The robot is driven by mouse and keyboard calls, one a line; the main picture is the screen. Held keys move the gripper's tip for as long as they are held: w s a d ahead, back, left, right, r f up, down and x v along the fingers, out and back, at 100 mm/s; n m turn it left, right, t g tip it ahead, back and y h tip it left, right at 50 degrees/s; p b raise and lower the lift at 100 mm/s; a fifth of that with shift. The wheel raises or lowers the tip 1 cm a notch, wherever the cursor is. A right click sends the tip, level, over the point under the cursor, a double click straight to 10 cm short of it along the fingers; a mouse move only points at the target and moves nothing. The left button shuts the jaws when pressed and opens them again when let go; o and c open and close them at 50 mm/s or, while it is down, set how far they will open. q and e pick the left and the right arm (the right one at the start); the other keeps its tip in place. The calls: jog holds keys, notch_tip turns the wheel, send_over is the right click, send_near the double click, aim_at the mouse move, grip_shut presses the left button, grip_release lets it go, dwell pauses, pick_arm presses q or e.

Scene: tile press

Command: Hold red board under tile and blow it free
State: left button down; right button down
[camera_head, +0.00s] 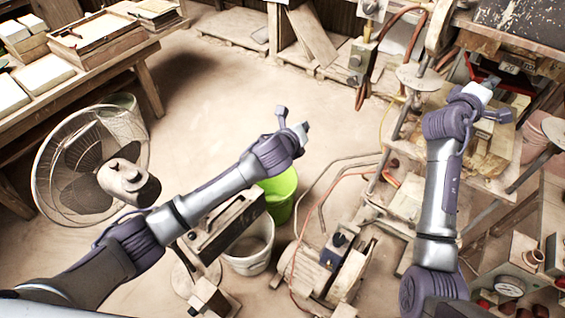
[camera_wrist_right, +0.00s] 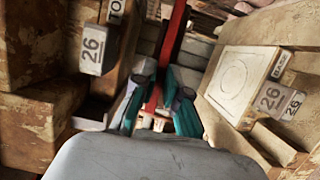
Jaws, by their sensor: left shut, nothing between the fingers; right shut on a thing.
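My right gripper (camera_wrist_right: 157,105) is shut on the red board (camera_wrist_right: 172,45), which shows in the right wrist view as a narrow red strip running away from between the teal fingers. In the head view the right gripper (camera_head: 480,92) is at the press on the right. A pale square slab with a faint circle (camera_wrist_right: 235,83) lies right of the fingers in the wrist view; I cannot tell whether it is the tile. No tile clearly shows above the board. My left gripper (camera_head: 303,132) is shut and empty over open floor, well away from the press.
Wooden blocks labelled 26 (camera_wrist_right: 93,48) flank the right gripper closely. A fan (camera_head: 90,165) stands at left, below a table (camera_head: 110,72) with trays. A green bucket (camera_head: 280,190), a white bucket (camera_head: 248,258) and hoses stand between the arms. The floor behind the left gripper is clear.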

pick_arm(q)
jog(key=s+a+f+n+g, duration=0.1)
jog(key=a+f+n, duration=0.1)
jog(key=f, duration=0.4)
jog(key=s+a+f+n+y, duration=0.1)
jog(key=a+f+n, duration=0.2)
jog(key=f, duration=0.3)
jog(key=shift+s+f+n+g, duration=0.25)
jog(key=shift+n+g, duration=0.15)
jog(key=shift+n, duration=0.2)
pick_arm(e)
jog(key=shift+r, duration=0.1)
pick_arm(q)
jog(key=shift+a, duration=0.1)
jog(key=shift+f, duration=0.15)
jog(key=shift+f+b, duration=1.85)
jog(key=shift+b, duration=0.15)
pick_arm(e)
jog(key=shift+f+t+h, duration=0.3)
jog(key=shift+f, duration=0.3)
